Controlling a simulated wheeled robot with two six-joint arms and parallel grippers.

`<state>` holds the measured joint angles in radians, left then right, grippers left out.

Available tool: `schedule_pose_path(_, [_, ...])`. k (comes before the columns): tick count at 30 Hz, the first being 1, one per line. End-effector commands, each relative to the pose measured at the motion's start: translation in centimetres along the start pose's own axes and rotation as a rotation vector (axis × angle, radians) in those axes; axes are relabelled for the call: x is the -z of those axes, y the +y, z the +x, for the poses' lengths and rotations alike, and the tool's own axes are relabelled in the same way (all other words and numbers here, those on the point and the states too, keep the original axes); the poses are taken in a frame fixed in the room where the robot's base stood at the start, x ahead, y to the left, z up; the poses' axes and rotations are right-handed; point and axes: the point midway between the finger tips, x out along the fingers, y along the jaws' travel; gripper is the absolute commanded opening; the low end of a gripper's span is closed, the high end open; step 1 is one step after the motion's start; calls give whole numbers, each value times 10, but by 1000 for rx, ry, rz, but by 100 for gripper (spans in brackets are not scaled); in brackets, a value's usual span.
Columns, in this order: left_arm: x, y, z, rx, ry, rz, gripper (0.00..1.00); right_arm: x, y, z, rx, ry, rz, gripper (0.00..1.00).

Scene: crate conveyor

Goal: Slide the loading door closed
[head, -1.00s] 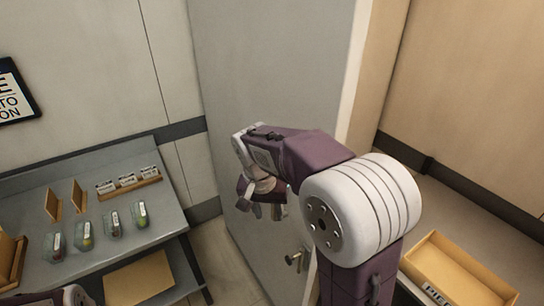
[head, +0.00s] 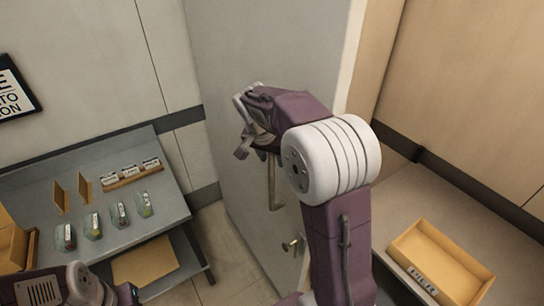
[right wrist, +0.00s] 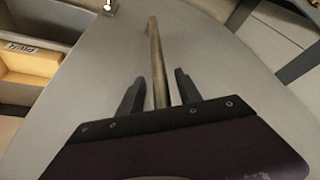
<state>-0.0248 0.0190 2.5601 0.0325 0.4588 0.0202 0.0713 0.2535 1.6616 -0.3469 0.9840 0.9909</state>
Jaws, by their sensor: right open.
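The loading door (head: 235,75) is a tall, flat grey panel in the middle of the head view, standing at an angle to the back wall. It carries an upright bar handle (head: 273,182), which also shows as a brownish bar in the right wrist view (right wrist: 156,55). My right gripper (head: 243,150) is open at the door. In the right wrist view its two dark fingers (right wrist: 158,85) appear on either side of the bar; I cannot tell whether they touch it. My left arm shows at the bottom left, but its fingers are out of view.
A small metal lever (head: 293,243) sits lower on the door. A grey table (head: 160,205) at left holds cards and several small packaged items. A labelled wooden tray (head: 440,262) rests on the counter (head: 415,200) at right. Bare floor shows between table and door.

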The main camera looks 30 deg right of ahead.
Motion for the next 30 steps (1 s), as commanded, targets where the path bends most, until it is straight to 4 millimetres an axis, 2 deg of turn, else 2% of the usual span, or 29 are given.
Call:
schedule_pose_path(4, [0, 0, -2, 0, 0, 0, 36, 0, 0, 8, 1, 0, 0, 41])
schedule_pose_path(10, [0, 0, -2, 0, 0, 0, 36, 0, 0, 8, 2, 0, 0, 41])
schedule_pose_path(14, [0, 0, -2, 0, 0, 0, 36, 0, 0, 8, 2, 0, 0, 5])
schedule_pose_path(15, [0, 0, -2, 0, 0, 0, 36, 0, 0, 8, 2, 0, 0, 0])
schedule_pose_path(30, [0, 0, -2, 0, 0, 0, 36, 0, 0, 8, 2, 1, 1, 0])
